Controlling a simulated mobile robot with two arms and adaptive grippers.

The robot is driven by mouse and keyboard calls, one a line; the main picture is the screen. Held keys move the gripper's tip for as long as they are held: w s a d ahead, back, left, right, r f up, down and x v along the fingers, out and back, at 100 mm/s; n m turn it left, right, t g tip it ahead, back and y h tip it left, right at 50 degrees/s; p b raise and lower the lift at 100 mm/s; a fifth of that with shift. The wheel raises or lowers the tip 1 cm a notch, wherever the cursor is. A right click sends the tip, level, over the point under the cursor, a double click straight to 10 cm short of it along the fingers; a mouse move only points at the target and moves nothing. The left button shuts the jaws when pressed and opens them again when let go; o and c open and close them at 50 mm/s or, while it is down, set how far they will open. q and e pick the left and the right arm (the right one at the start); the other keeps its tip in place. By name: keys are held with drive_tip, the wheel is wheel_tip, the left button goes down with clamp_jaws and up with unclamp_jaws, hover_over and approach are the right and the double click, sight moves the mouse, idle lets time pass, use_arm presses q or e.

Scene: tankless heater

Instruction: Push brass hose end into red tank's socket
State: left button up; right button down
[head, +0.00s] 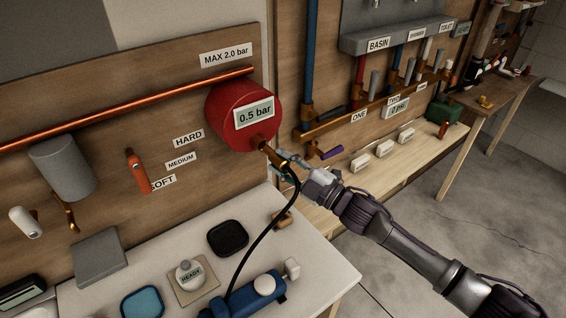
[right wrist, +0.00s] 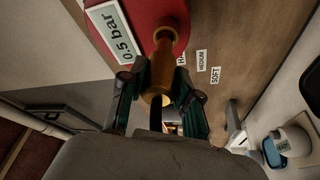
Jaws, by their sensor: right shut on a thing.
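The red tank (head: 226,103) with its 0.5 bar label is mounted on the wooden board; its red body also fills the top of the right wrist view (right wrist: 170,10). A brass socket (head: 258,142) points down from the tank's lower right. My right gripper (head: 281,160) is shut on the brass hose end (right wrist: 158,78), just below the socket. The hose end lines up with the socket and appears to meet it; I cannot tell how deep it sits. The black hose (head: 268,232) hangs from it in a curve. My left gripper is out of view.
The hose runs down to a blue pump (head: 250,296) on the white table (head: 325,270). An orange-red pipe (head: 110,107) runs along the board to the tank. Brass pipework (head: 345,122) with a purple handle is close to the right of my gripper.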

sight(274, 156)
drive_tip(key=shift+w+a, duration=0.2)
drive_tip(key=shift+w, duration=0.1)
drive_tip(key=shift+w+a+b, duration=0.2)
drive_tip(key=shift+w+b, duration=0.05)
drive_tip(key=shift+b, duration=0.1)
drive_tip(key=shift+w+a+b, duration=0.7)
drive_tip(key=shift+w+a, duration=0.1)
drive_tip(key=shift+w, duration=0.3)
drive_tip(key=c, duration=0.7)
unclamp_jaws()
drive_tip(key=shift+c, duration=0.2)
drive_tip(key=shift+s+d+f, duration=0.1)
drive_tip(key=shift+d, duration=0.05)
drive_tip(key=shift+s+d+f, duration=0.1)
drive_tip(key=shift+s+d, duration=0.1)
drive_tip(key=shift+d, duration=0.15)
drive_tip(key=v, duration=1)
drive_tip(key=shift+s+d, duration=0.3)
